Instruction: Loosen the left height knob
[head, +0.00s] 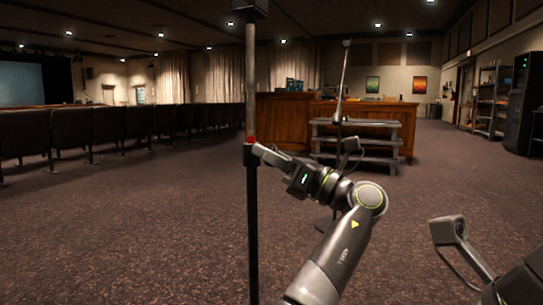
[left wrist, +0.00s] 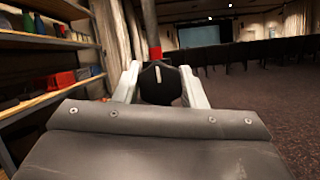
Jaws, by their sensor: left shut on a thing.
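A tall stand pole (head: 252,225) rises left of centre in the head view, black below and grey above. A red band (head: 251,139) marks the joint, with a black collar just below it. My left gripper (head: 257,151) reaches this collar from the right. In the left wrist view the black height knob (left wrist: 160,82), with a pale line on its face, sits between the two light fingers, below the red band (left wrist: 155,53). The left gripper is shut on the knob. My right arm (head: 449,231) shows at the lower right; its fingers are not visible.
A second thin stand (head: 340,85) rises behind my left arm. Grey steps (head: 345,130) and a wooden desk (head: 285,122) stand beyond. Rows of dark chairs (head: 110,127) line the left. Shelves (left wrist: 40,60) stand at the left of the wrist view. Carpet around the pole is clear.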

